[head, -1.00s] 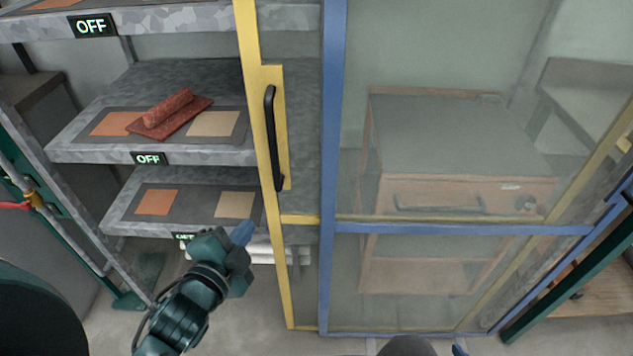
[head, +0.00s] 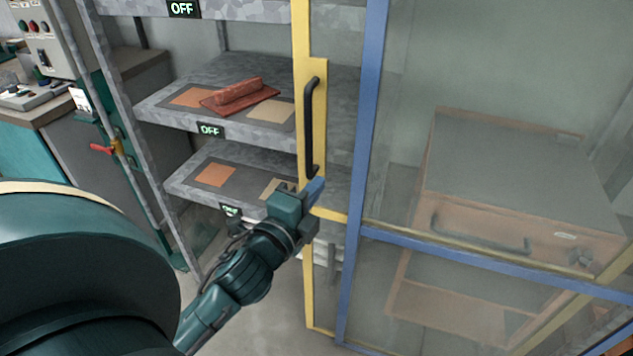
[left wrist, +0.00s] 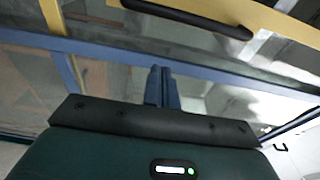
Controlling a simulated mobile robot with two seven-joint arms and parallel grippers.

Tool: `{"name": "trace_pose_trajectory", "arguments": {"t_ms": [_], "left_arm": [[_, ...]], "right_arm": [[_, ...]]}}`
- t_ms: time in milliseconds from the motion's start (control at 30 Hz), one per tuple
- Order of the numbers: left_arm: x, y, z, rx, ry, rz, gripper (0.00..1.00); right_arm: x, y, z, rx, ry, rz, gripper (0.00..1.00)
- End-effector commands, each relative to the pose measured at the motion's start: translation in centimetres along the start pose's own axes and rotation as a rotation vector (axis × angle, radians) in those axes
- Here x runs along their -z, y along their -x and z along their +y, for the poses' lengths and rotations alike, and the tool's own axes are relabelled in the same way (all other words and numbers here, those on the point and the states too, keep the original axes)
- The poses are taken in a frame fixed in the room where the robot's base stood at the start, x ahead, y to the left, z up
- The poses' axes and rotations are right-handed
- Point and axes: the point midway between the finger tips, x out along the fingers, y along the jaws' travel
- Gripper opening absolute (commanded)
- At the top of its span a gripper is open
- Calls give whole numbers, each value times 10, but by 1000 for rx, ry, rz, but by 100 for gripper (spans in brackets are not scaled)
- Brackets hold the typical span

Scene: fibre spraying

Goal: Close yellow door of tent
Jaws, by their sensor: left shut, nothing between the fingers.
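The yellow door (head: 301,100) of the tent shows as an upright yellow frame edge with a black handle (head: 311,128). It stands beside the blue frame post (head: 366,130), partly overlapping the shelves. My left gripper (head: 316,187) is shut and empty, just below the lower end of the handle in the head view. In the left wrist view the shut blue fingers (left wrist: 161,85) point toward the blue frame (left wrist: 200,72); the black handle (left wrist: 190,17) and yellow door (left wrist: 285,20) lie above them. I cannot tell whether the fingers touch the door. My right gripper is not in view.
Grey shelves (head: 240,75) with OFF signs stand behind the door's left side. A red tool (head: 238,95) lies on the middle shelf. A wooden cabinet (head: 520,165) stands behind the clear panels at right. A red valve (head: 103,149) sits at left.

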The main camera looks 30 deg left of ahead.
Motion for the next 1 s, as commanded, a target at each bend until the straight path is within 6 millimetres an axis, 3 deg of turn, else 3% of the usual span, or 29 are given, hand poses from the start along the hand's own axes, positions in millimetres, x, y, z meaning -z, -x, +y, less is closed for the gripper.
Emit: {"name": "trace_pose_trajectory", "arguments": {"t_ms": [467,700,1000], "left_arm": [[0,-89,-2,1,2,0,0],[-30,-75,0,-3,0,0,0],[-38,-72,0,-1,2,1,0]], "right_arm": [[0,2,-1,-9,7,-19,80],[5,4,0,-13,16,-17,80],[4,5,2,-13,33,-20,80]]}}
